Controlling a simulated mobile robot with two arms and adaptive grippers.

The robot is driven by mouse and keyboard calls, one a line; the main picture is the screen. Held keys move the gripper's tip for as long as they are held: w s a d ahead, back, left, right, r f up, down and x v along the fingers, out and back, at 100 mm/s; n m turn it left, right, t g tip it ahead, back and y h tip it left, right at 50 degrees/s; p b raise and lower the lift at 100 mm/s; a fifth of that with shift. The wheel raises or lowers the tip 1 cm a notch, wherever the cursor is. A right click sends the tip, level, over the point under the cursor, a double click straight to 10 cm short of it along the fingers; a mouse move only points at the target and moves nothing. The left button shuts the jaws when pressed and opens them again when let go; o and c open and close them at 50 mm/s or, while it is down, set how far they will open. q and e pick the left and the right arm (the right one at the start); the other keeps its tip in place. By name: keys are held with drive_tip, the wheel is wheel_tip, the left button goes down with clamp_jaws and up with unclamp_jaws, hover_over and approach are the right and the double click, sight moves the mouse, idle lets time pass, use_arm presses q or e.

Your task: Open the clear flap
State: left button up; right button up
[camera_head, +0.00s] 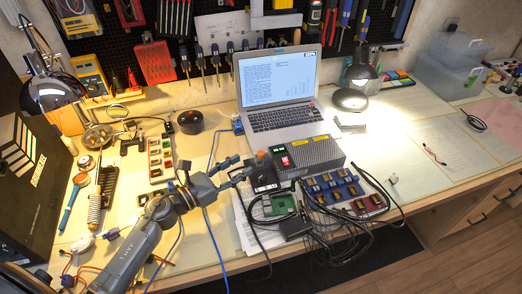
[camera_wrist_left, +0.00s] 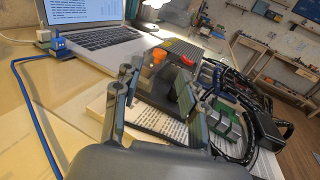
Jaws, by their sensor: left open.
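A dark grey control box (camera_head: 318,152) stands on the desk in front of the laptop, with a small black unit (camera_head: 264,178) at its left end. An orange knob (camera_head: 261,153) and a red switch (camera_head: 285,160) sit there; the left wrist view shows the knob (camera_wrist_left: 158,56) and switch (camera_wrist_left: 186,61) too. I cannot make out the clear flap's edges or whether it is shut. My left gripper (camera_head: 242,170) is open and empty at the left of the black unit. In the left wrist view its fingers (camera_wrist_left: 155,95) stand apart, with the unit beyond and between them. My right gripper is not in view.
The laptop (camera_head: 278,85) stands open behind the box. A green circuit board (camera_head: 281,204), blue connector blocks (camera_head: 331,187) and black cables lie in front and to the right. A blue cable (camera_wrist_left: 38,125) runs left of the gripper.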

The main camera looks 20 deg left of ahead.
sight(258, 155)
use_arm(q)
drive_tip(key=p+x, duration=0.1)
drive_tip(key=x, duration=0.7)
drive_tip(key=shift+w+d, duration=0.15)
drive_tip(key=shift+w, duration=0.05)
drive_tip(key=shift+r, duration=0.1)
clamp_jaws()
